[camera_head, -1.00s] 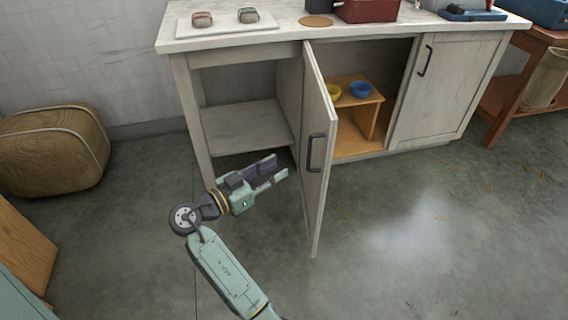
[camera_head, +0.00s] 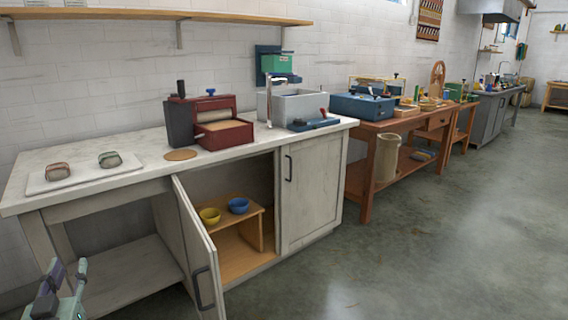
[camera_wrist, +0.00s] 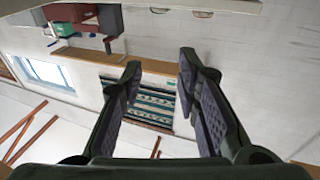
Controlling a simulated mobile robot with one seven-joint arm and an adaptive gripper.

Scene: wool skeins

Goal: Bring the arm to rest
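My gripper (camera_head: 66,284) is at the lower left of the head view, in front of the open left part of the white cabinet (camera_head: 150,185). In the wrist view my gripper (camera_wrist: 160,85) shows two dark fingers spread apart with nothing between them. Past the fingers are the wall and a striped textile (camera_wrist: 145,103) hanging on it. The rest of my arm is out of the head view.
The cabinet door (camera_head: 200,255) stands open, to the right of my gripper. Inside are a yellow bowl (camera_head: 210,216) and a blue bowl (camera_head: 239,205) on a small wooden shelf (camera_head: 254,220). A wooden workbench (camera_head: 366,150) stands further right. The floor (camera_head: 420,240) at right is clear.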

